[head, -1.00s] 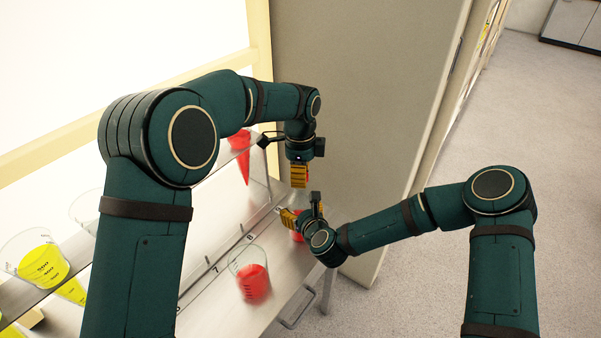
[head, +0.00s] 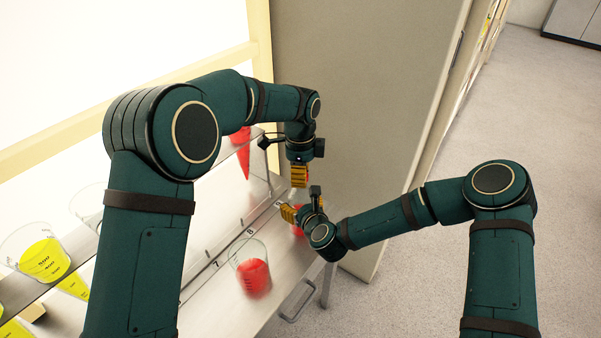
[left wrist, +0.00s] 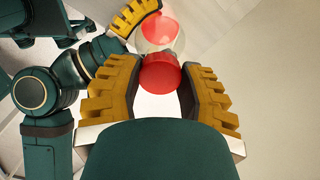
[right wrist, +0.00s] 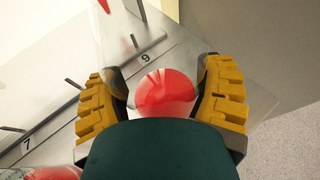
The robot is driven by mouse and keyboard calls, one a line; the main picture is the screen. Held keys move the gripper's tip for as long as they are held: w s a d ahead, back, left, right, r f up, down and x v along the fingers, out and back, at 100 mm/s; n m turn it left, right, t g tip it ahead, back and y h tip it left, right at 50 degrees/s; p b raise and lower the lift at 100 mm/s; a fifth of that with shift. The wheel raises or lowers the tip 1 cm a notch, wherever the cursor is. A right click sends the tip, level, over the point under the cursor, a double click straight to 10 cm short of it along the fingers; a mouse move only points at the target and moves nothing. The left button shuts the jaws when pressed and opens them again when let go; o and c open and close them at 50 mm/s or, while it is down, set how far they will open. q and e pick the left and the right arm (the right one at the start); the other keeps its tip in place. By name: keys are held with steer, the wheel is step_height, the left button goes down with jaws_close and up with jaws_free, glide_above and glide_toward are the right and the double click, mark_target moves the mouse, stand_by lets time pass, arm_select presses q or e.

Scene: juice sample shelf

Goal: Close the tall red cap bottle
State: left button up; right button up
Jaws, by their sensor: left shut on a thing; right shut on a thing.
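The red cap (left wrist: 160,73) is pinched between the yellow fingers of my left gripper (head: 299,176). A clear bottle with red liquid (left wrist: 184,28) is beyond the cap in the left wrist view. The cap overlaps its outline, and I cannot tell whether the cap is seated on the neck. My right gripper (head: 291,213) is lower and shut around the bottle, whose red contents (right wrist: 165,92) show between its fingers in the right wrist view. In the head view the bottle (head: 297,233) is mostly hidden by my right gripper.
A beaker of red liquid (head: 252,277) stands on the metal shelf near label 7. Yellow-filled beakers (head: 42,262) and a red cone-shaped vessel (head: 243,160) are on the upper shelf. A grey panel (head: 360,90) rises behind the grippers. A shelf handle (head: 299,302) sticks out at the front.

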arm_select(q)
steer(key=shift+f, duration=0.5)
arm_select(e)
jaws_close()
arm_select(q)
steer(key=m, duration=0.9)
steer(key=shift+m, duration=0.3)
steer(key=m, duration=1.3)
